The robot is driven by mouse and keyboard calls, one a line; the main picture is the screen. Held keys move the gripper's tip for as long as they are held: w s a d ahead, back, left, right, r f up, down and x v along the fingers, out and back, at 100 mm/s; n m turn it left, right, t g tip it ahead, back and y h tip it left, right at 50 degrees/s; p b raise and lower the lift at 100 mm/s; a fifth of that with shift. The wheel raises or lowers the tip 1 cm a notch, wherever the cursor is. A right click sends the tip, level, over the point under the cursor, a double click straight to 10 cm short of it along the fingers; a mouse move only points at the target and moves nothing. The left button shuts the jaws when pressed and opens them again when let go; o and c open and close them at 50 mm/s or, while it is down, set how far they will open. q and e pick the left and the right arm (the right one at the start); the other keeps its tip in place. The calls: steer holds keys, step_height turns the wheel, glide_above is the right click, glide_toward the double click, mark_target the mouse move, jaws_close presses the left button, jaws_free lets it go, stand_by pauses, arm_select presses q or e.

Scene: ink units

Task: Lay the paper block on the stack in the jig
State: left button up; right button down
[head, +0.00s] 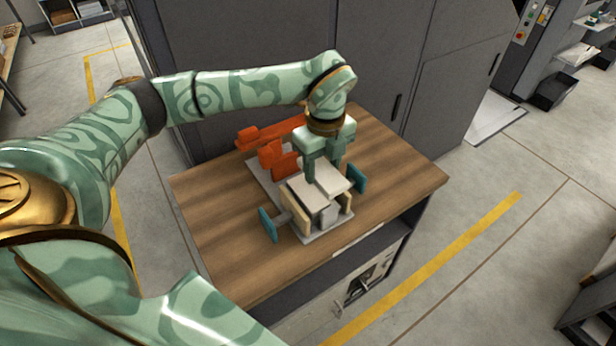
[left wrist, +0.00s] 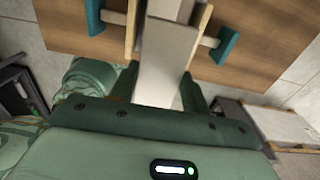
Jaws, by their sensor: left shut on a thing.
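The jig stands on the wooden table, with a grey base plate (head: 258,184), wooden side walls (head: 346,201) and teal handles (head: 267,224). My left gripper (head: 325,175) points down over the jig and is shut on the pale paper block (head: 333,178), which also shows between the fingers in the left wrist view (left wrist: 160,78). A pale stack (head: 303,193) lies between the jig walls beside and below the block. The gripper hides part of both, and I cannot tell whether the block touches the stack. My right gripper is not in view.
Orange clamp parts (head: 280,157) stand at the back of the jig, close to my gripper. The wooden table top (head: 218,226) is bare to the left and right of the jig. A dark grey machine cabinet (head: 250,45) stands behind the table.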

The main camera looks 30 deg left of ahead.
arm_select(q)
glide_above(310, 189)
steer(key=d, duration=0.1)
steer(key=f, duration=0.3)
steer(key=f+b, duration=0.1)
steer(key=shift+s+f, duration=0.25)
steer(key=shift+w+a+f, duration=0.2)
steer(key=shift+a+f, duration=0.1)
steer(key=shift+f, duration=0.15)
steer(key=f, duration=0.3)
steer(key=shift+w+a+f+b, duration=0.1)
steer(key=shift+a+f+b, duration=0.15)
steer(key=shift+b, duration=0.15)
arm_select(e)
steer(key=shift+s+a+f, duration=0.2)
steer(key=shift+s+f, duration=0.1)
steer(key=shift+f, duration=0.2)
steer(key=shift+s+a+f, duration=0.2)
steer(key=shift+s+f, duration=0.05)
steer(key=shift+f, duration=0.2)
arm_select(q)
steer(key=shift+f, duration=0.1)
steer(key=o, duration=1)
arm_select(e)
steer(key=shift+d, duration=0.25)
